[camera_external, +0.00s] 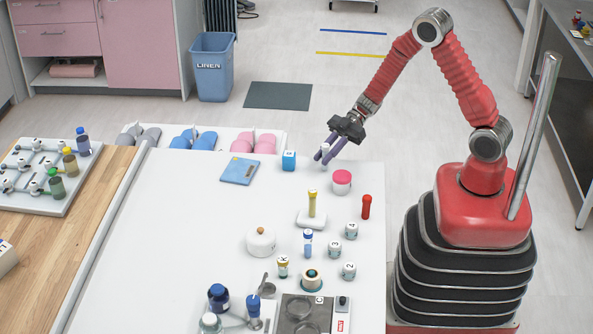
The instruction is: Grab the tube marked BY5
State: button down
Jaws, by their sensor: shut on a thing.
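My gripper (325,154) is at the far right part of the white table, above or at its surface. Its purple-grey fingers are shut on a small white-topped thing (325,148), mostly hidden between them. No tube's marking reads clearly as BY5. A yellow tube (312,203) stands upright in a white holder (312,220). A blue-capped tube (308,243) stands in front of it. A red tube (366,207) stands at the right. A short yellow-capped vial (283,267) carries a K on its cap.
The table's left middle (175,225) is clear.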

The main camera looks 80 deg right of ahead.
notch_tip(320, 180, up, 10)
jog(key=shift+f, duration=0.15)
dwell(0.4)
dwell(0.4)
